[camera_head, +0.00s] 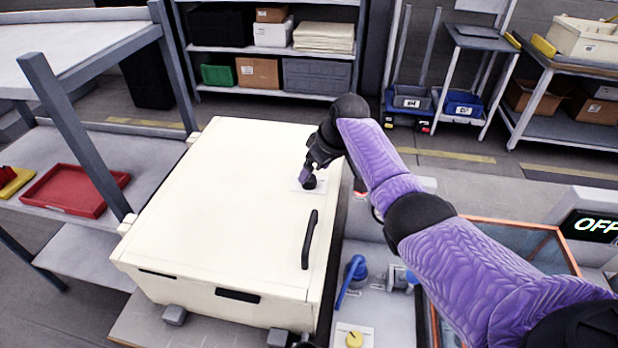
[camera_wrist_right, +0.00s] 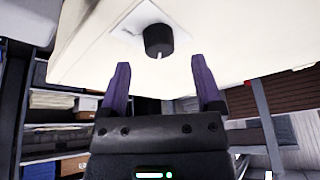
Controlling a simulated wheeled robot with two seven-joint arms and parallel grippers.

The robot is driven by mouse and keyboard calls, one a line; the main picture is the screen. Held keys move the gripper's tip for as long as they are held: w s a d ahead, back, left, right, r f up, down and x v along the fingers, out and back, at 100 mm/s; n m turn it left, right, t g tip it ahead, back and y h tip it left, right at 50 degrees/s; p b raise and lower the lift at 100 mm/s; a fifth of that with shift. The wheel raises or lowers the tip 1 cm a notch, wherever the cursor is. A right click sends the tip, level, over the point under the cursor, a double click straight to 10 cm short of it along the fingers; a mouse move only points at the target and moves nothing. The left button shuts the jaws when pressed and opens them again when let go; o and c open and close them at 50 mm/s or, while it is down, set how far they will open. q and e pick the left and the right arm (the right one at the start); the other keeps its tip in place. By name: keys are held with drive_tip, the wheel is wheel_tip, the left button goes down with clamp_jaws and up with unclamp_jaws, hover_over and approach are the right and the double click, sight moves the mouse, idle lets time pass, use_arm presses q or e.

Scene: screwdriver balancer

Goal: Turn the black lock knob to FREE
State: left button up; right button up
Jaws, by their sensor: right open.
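The black lock knob (camera_wrist_right: 158,40) sits on a pale plate on the cream cabinet. It has a white pointer line on its edge. In the head view the knob (camera_head: 309,183) is near the right edge of the cabinet's top face. My right gripper (camera_wrist_right: 160,75) is open, with its two purple fingers apart and nothing between them. In the wrist view the knob lies beyond the fingertips, roughly centred between them. In the head view my right gripper (camera_head: 314,172) is right by the knob and partly covers the plate. The plate's lettering is too small to read. My left gripper is not in view.
The cream cabinet (camera_head: 215,200) has a black handle (camera_head: 309,240) in front of the knob. A sign reading OFF (camera_head: 597,225) stands far right. A red tray (camera_head: 65,190) lies on the left shelf.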

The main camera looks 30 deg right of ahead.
sight(311, 178)
drive_tip(key=b+x, duration=0.1)
drive_tip(key=x, duration=0.2)
drive_tip(key=shift+w+f, duration=0.15)
drive_tip(key=shift+f, duration=0.15)
drive_tip(key=shift+w, duration=0.1)
drive_tip(key=c, duration=0.9)
clamp_jaws()
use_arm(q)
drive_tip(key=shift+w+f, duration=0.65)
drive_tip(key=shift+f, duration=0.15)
